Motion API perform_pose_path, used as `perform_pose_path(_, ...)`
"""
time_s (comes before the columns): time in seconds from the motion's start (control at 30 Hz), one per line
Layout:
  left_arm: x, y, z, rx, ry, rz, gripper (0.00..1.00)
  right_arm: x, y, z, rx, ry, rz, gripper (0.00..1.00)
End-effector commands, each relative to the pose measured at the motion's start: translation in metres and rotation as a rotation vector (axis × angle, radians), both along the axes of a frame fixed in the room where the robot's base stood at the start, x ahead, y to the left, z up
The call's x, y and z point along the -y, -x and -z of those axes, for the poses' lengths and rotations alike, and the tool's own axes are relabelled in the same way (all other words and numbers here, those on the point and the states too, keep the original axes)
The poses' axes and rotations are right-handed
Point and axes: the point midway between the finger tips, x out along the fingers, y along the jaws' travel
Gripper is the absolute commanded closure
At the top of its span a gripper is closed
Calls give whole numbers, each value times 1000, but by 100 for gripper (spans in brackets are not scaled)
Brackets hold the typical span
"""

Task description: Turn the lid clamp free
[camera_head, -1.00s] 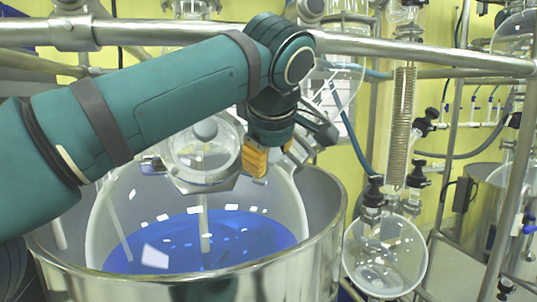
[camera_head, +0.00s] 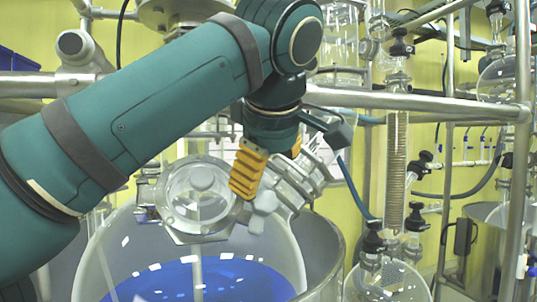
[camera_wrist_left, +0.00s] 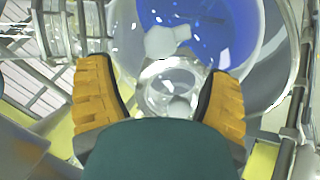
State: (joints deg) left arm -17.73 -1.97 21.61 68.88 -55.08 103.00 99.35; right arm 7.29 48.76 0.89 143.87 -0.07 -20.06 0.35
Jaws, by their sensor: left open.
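The lid clamp appears to be the pale grey lobed knob (camera_head: 264,212) beside the round glass port of the reactor lid, above the vessel's blue contents. It also shows in the left wrist view (camera_wrist_left: 167,41), just beyond the fingertips. My left gripper (camera_head: 272,165) points down over the lid with its yellow fingers spread. The nearer finger hangs just above the knob in the head view; I cannot tell if they touch. My right gripper is not in view.
The round glass port (camera_head: 200,193) and a flanged glass neck (camera_head: 302,178) stand close to the fingers. A steel rail (camera_head: 420,103) runs behind the gripper. A coiled condenser (camera_head: 396,165) stands to the right.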

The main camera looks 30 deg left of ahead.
Motion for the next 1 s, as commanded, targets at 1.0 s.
perform_pose_path(1.0,12,16,-23,-1,0,0,20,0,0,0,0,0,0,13)
